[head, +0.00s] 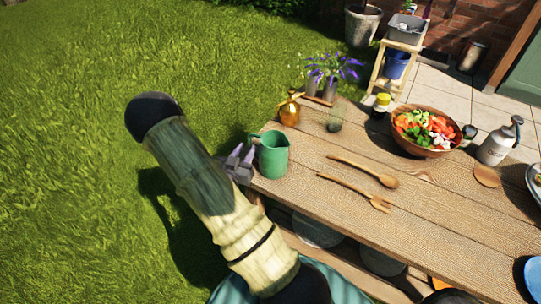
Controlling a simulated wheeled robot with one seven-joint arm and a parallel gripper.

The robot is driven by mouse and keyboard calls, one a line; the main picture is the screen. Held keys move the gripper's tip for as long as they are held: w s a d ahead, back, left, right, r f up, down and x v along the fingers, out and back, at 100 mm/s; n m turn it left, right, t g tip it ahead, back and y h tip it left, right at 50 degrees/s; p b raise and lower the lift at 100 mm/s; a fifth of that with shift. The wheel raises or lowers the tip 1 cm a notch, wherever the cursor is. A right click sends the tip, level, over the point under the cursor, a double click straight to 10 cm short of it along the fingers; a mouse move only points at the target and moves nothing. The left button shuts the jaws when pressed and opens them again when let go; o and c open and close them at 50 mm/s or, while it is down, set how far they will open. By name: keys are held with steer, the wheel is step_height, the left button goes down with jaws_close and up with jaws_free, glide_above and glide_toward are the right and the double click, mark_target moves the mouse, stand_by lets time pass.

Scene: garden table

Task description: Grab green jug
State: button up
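The green jug (273,156) stands upright on the near left corner of the wooden table (330,200). Its handle is on its left side, towards my gripper. My gripper (244,152) is just left of the jug, by the table's left end. Its two purple-grey fingers point up in the picture with a gap between them, and I see nothing held there. The fingertips are close to the handle; I cannot tell whether they touch it.
A wooden spoon (363,171) and wooden fork (353,194) lie right of the jug. An amber bottle (290,114) and a clear glass (334,121) stand behind it. A salad bowl (425,148) and grey bottle (495,147) are further right. Grass lies left.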

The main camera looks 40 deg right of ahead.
mark_target(250, 146)
steer(key=p+x, duration=0.1)
steer(key=x, duration=0.3)
steer(key=shift+w+d, duration=0.15)
steer(key=shift+d, duration=0.15)
jaws_close()
